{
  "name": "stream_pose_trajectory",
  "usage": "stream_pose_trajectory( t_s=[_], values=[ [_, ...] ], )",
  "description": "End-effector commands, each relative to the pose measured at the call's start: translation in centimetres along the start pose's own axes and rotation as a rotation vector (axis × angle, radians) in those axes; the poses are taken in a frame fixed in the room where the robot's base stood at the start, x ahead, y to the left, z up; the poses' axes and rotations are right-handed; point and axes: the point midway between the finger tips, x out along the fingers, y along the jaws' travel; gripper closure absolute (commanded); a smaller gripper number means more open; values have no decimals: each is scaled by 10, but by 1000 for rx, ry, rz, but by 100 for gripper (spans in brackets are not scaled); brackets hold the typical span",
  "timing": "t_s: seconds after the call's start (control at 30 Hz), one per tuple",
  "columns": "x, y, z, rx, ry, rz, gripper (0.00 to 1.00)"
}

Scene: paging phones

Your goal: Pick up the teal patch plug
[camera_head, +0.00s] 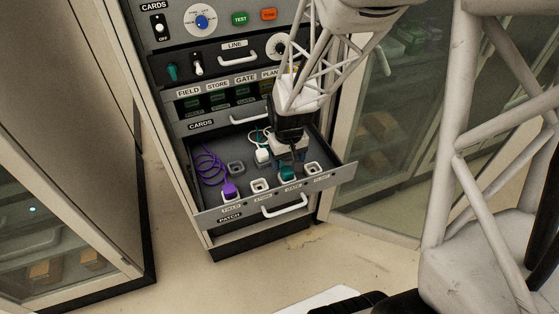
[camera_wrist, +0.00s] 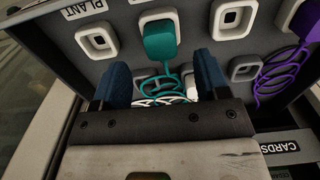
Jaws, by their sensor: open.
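The teal patch plug (camera_head: 287,171) sits in a pale socket near the front of the open patch drawer (camera_head: 205,203). In the wrist view, the teal plug (camera_wrist: 160,40) stands just beyond my fingertips, roughly centred between them, with its coiled teal cord trailing back between the fingers. My gripper (camera_wrist: 160,76) has its two blue fingers apart with nothing clamped. In the head view, my gripper (camera_head: 291,150) points down into the drawer, just behind the teal plug. The arm hides part of the drawer's back right.
A purple plug (camera_head: 229,189) with a coiled cord (camera_head: 207,165) is at the drawer's left. A white plug (camera_head: 262,155) stands further back. Empty sockets (camera_head: 260,185) and (camera_head: 313,168) flank the teal plug. The panel with labels and knobs (camera_head: 202,21) rises above the drawer.

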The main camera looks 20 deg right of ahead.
Motion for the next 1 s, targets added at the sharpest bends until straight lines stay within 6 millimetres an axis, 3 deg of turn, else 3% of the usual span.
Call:
stream_pose_trajectory(
  t_s=[0.5, 1.0],
  values=[
    [47, -1, 2, 0, -1, -1, 32],
    [50, -1, 2, 0, 1, -1, 32]
  ],
)
